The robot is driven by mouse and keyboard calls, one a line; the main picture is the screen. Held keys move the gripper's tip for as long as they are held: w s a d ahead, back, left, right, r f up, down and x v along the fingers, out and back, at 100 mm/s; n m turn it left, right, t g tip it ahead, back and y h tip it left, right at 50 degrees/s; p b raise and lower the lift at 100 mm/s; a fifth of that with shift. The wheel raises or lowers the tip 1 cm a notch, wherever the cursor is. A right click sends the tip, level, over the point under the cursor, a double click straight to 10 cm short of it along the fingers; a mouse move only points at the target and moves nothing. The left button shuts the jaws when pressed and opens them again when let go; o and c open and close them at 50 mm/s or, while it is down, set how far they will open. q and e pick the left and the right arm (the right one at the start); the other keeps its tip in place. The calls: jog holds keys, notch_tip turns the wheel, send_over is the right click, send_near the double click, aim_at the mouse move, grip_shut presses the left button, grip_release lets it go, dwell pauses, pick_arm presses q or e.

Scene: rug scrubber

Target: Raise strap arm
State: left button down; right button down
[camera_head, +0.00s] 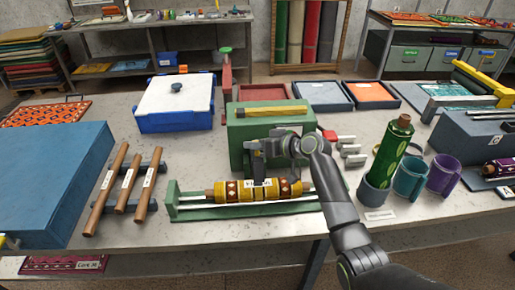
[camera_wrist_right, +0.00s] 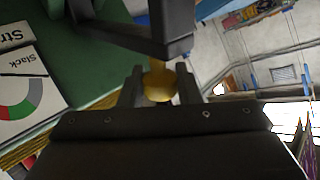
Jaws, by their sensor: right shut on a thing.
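My right gripper (camera_head: 270,152) is at the front of the green machine box (camera_head: 238,133), above the patterned yellow roll (camera_head: 230,191). In the right wrist view, its two dark fingers (camera_wrist_right: 158,88) are shut on a round yellow knob (camera_wrist_right: 159,84). A dark bar (camera_wrist_right: 135,38), apparently the strap arm, runs just beyond the knob. In the head view my gripper and wrist hide the knob and much of the arm. A dial (camera_wrist_right: 22,105) with a "Slack" label and green and red arcs shows on the green panel. My left gripper is not in view.
The roll lies in a green cradle (camera_head: 178,212) in front of the box. Wooden-handled tools (camera_head: 128,180) lie to the left. A green bottle (camera_head: 392,150) and cups (camera_head: 408,178) stand close to the right of my forearm. A blue-white box (camera_head: 175,100) stands behind left.

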jog(key=shift+w+r, duration=0.25)
jog(key=shift+w, duration=0.2)
jog(key=c, duration=1.1)
grip_release()
jog(key=b+v, duration=0.3)
jog(key=v, duration=1.4)
jog(key=shift+r+b, duration=0.4)
jog(key=shift+w+d, duration=0.1)
jog(key=shift+d, duration=0.05)
